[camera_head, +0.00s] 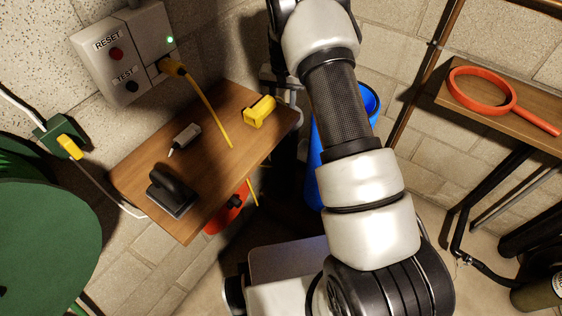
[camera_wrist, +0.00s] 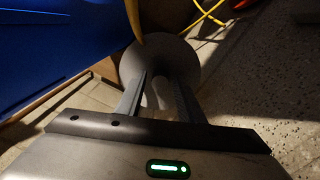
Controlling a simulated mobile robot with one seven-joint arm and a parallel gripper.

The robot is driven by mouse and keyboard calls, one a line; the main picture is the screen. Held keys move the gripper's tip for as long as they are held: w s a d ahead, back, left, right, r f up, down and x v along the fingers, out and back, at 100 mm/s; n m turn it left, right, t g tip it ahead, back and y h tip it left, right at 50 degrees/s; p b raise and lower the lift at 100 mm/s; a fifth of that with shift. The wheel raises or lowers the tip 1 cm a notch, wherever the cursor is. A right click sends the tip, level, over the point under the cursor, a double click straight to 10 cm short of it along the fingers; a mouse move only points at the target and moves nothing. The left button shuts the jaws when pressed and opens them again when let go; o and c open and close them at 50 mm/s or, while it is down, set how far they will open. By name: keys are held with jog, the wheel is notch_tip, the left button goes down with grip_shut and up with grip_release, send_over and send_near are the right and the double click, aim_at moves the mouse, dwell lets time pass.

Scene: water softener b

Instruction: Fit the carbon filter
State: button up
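I cannot make out a thing that is surely the carbon filter. In the wrist view, a dull grey round thing (camera_wrist: 188,62) lies at the fingertips of my gripper (camera_wrist: 160,82), in shadow. The two fingers stand a little apart, with a pale shape between them. I cannot tell whether they grip the round thing or only stand in front of it. In the head view my arm hides my gripper. A blue container (camera_head: 371,99) stands behind my arm, partly hidden. A large blue surface (camera_wrist: 60,45) fills the upper left of the wrist view.
A wooden shelf (camera_head: 215,165) on the left holds a yellow part (camera_head: 259,111), a small grey tool (camera_head: 185,137) and a black block (camera_head: 172,191). A yellow cord (camera_head: 209,108) hangs across it. A red magnifier-shaped ring (camera_head: 482,90) lies on the right shelf (camera_head: 524,126).

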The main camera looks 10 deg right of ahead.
jog(key=c, duration=0.7)
jog(key=shift+w, duration=0.1)
grip_shut()
notch_tip(320, 180, up, 52)
jog(key=p, duration=2.6)
jog(key=shift+f, duration=0.2)
